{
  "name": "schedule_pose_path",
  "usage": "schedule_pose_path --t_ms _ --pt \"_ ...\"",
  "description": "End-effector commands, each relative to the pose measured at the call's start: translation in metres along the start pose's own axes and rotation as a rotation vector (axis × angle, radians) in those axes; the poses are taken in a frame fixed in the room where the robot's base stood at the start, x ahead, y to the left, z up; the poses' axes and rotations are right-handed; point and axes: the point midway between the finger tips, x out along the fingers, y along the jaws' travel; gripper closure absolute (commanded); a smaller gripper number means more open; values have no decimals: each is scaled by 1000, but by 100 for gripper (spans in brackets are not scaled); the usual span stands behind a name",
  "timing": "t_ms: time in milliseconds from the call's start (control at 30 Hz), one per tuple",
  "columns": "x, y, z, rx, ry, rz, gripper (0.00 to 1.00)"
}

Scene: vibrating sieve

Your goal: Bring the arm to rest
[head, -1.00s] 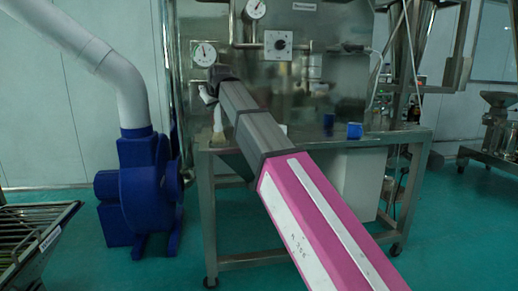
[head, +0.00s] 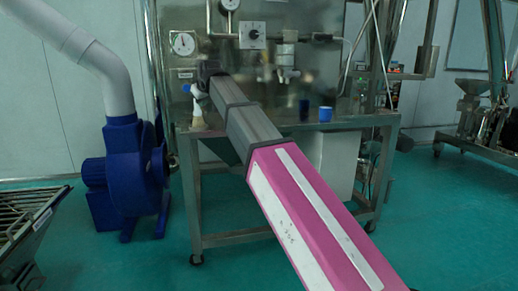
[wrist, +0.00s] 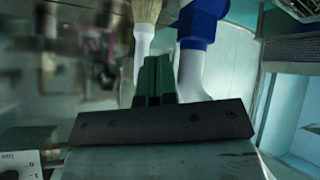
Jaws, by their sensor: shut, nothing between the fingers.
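My arm reaches from the lower right of the head view toward the steel machine. My gripper (wrist: 156,70) shows in the wrist view with its dark fingers together and nothing between them. In the head view the fingers are hidden behind the end of my arm. A brush with a white handle and tan bristles (head: 198,118) stands at the left end of the steel bench, just below my arm's end. In the wrist view the brush (wrist: 144,38) appears just beyond the fingers; I cannot tell whether they touch it.
The steel bench (head: 300,121) carries a blue cup (head: 326,114) and a dark cup (head: 304,110). A blue blower (head: 127,170) with a white pipe stands left of it. A slatted metal bin (head: 30,222) is at the lower left.

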Motion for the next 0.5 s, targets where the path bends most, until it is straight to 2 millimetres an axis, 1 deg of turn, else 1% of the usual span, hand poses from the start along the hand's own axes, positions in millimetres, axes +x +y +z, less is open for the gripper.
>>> schedule_pose_path --t_ms 33,167,267,367,467,500 --pt "4 2 8 6 -9 1 100" --pt "16 7 28 26 -32 3 100" --pt "28 13 49 47 -56 6 100" --pt "42 19 75 71 -85 8 100" --pt "57 27 107 103 -120 12 100" --pt "63 30 122 118 -137 14 100"
